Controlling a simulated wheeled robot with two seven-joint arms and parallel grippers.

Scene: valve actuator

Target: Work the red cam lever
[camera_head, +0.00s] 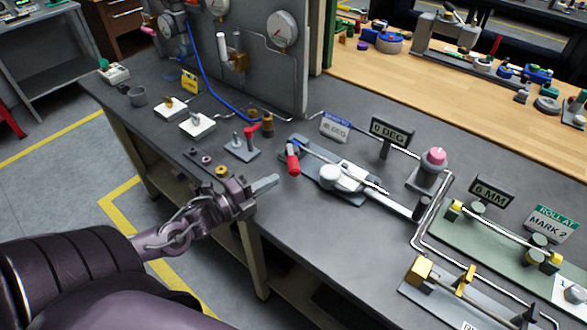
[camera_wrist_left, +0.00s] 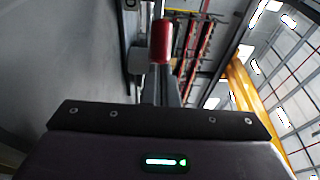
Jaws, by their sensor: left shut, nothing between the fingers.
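A red lever handle (camera_head: 292,160), a short upright cylinder, stands at the left end of the white-and-grey valve actuator (camera_head: 345,178) on the grey bench. A red cylinder (camera_wrist_left: 161,40), probably this handle, shows at the top middle of the left wrist view. I cannot tell for certain which one is the cam lever. My left gripper (camera_head: 266,184) is shut and empty, just left of and nearer than the red handle, apparently apart from it. My right gripper is out of view.
A small plate with posts (camera_head: 242,149) and several small rings lie left of the actuator. A "0 DEG" sign (camera_head: 391,132) and a pink-topped knob (camera_head: 433,160) stand behind right. A green fixture (camera_head: 490,240) fills the right side. Bare bench lies in front of the actuator.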

